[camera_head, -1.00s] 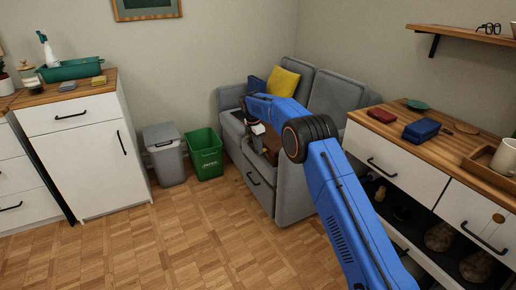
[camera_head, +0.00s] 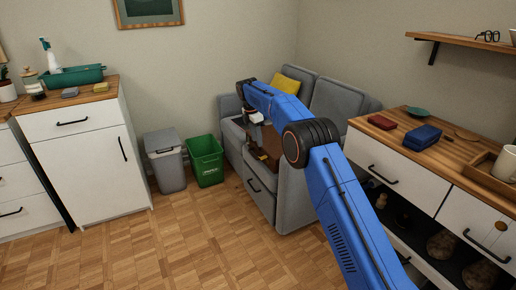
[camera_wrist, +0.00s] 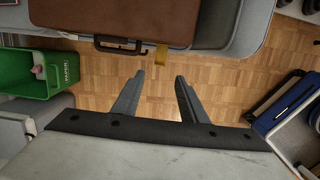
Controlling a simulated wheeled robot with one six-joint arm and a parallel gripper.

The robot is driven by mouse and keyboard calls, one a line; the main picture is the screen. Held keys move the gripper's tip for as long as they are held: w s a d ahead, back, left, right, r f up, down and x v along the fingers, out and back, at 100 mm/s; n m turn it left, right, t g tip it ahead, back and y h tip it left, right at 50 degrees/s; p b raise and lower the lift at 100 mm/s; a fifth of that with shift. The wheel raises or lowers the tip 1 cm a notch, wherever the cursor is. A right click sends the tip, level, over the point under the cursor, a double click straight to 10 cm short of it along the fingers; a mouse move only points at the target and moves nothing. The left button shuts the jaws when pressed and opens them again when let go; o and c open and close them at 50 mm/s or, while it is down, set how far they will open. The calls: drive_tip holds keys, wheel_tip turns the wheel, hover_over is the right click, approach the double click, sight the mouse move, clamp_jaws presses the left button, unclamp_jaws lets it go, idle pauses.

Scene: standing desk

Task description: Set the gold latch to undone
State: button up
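A brown case (camera_wrist: 120,22) with a dark handle (camera_wrist: 118,46) lies on the grey sofa in the wrist view. The gold latch (camera_wrist: 161,54) shows as a small yellowish tab on its near edge, right of the handle. Its exact position is too small to tell. My gripper (camera_wrist: 159,76) is open and empty, its two dark fingers pointing toward the case edge, with the latch just beyond the gap between the tips. No contact shows. In the head view the case (camera_head: 268,142) is partly hidden by my blue arm, and the latch cannot be made out.
The grey sofa (camera_head: 283,203) stands against the wall with a yellow cushion (camera_head: 287,84). A green bin (camera_head: 206,160) and a grey bin (camera_head: 166,163) stand left of it. A white cabinet with a wooden top (camera_head: 432,151) is at right. The parquet floor in front is clear.

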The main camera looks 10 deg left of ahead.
wheel_tip(320, 180, up, 8)
drive_tip(key=a, duration=0.1)
drive_tip(key=shift+s+f, duration=0.25)
drive_tip(key=shift+s, duration=0.1)
